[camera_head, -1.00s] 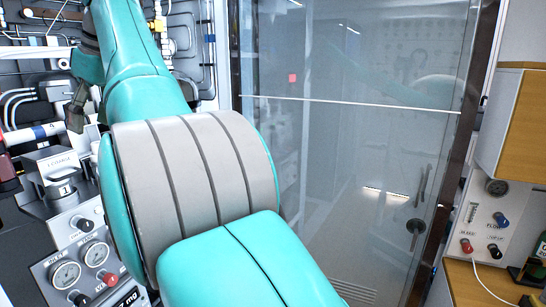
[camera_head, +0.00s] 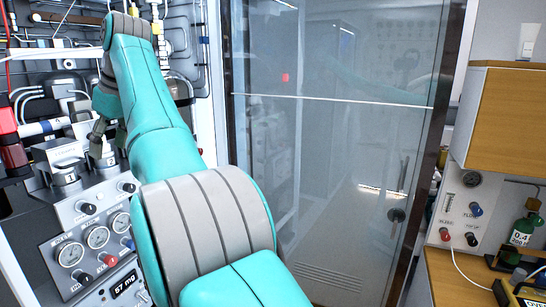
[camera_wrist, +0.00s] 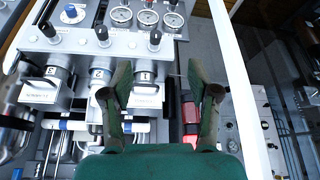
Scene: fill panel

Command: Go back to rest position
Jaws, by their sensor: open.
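My gripper (camera_wrist: 158,95) is open and empty in the wrist view, its two dark green fingers spread apart above the fill panel (camera_wrist: 85,40). No object sits between the fingertips. In the head view my teal and grey arm reaches up and left across the panel (camera_head: 75,220). The gripper (camera_head: 100,135) shows only partly there, dark and small beside the arm, close to the panel's numbered blocks. The arm hides part of the panel.
The panel carries gauges (camera_head: 97,237), knobs and a display reading 57 mg. A red cylinder (camera_head: 12,140) is at the left edge. A closed glass door (camera_head: 340,180) stands behind. At right are a wooden cabinet (camera_head: 508,120) and a green bottle (camera_head: 524,228) on a bench.

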